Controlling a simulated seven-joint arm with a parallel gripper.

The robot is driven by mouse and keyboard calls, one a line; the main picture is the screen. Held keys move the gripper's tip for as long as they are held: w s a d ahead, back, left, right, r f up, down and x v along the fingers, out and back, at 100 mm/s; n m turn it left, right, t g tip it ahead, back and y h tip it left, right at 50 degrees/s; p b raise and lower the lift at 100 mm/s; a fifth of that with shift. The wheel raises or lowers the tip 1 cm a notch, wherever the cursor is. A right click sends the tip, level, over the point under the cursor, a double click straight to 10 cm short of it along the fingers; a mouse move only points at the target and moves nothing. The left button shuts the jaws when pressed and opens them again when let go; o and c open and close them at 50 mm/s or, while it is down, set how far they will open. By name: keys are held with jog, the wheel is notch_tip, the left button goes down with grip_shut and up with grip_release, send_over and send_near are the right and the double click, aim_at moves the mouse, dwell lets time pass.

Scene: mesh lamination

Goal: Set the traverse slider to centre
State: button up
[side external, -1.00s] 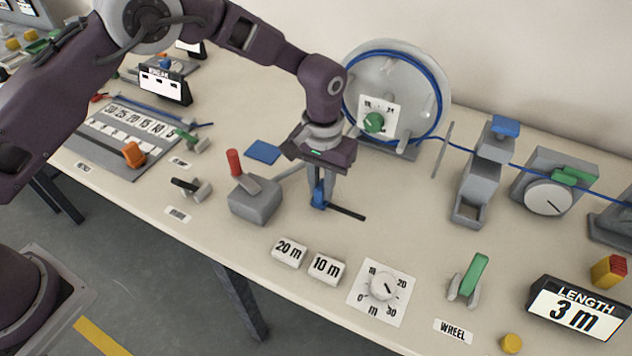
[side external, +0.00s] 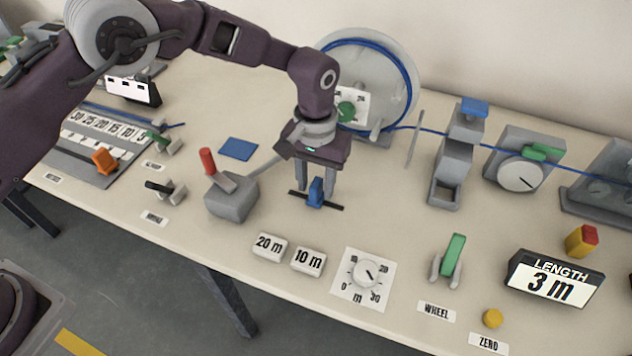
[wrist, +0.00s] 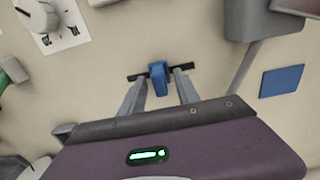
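The traverse slider is a blue knob (side external: 316,193) on a thin black rail (side external: 336,207) on the table. The knob stands at about the middle of the rail, with similar lengths of rail showing on both sides. It also shows in the wrist view (wrist: 159,78), again near the rail's middle. My gripper (side external: 316,188) is above the rail with its fingers spread, one on each side of the knob. In the wrist view my gripper (wrist: 160,88) shows gaps between the fingers and the knob. It holds nothing.
A grey box with a red-handled lever (side external: 232,196) stands to the left, and a blue pad (side external: 238,149) lies behind it. The reel (side external: 385,80) stands behind my gripper. The 20 m block (side external: 269,247), 10 m block (side external: 308,261) and dial (side external: 364,274) are in front.

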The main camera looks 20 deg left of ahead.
aim_at(316, 182)
notch_tip(316, 182, up, 7)
jog(key=shift+f, duration=0.15)
dwell(0.4)
jog(key=s+a+r+t, duration=0.1)
jog(key=s+a+r, duration=0.4)
jog(key=a+r, duration=0.4)
jog(key=s+a+r+t, duration=0.2)
jog(key=s+a+r, duration=0.35)
jog(key=r, duration=0.55)
jog(key=s+a+t, duration=0.1)
jog(key=s+a, duration=0.2)
jog(key=s, duration=0.3)
jog(key=s+a+f, duration=0.1)
jog(key=s+a, duration=0.2)
jog(key=s, duration=0.3)
jog(key=s+a+t, duration=0.1)
jog(key=s+a, duration=0.2)
jog(key=s, duration=0.4)
jog(key=shift+a+f+t, duration=0.2)
jog(key=shift+t, duration=0.1)
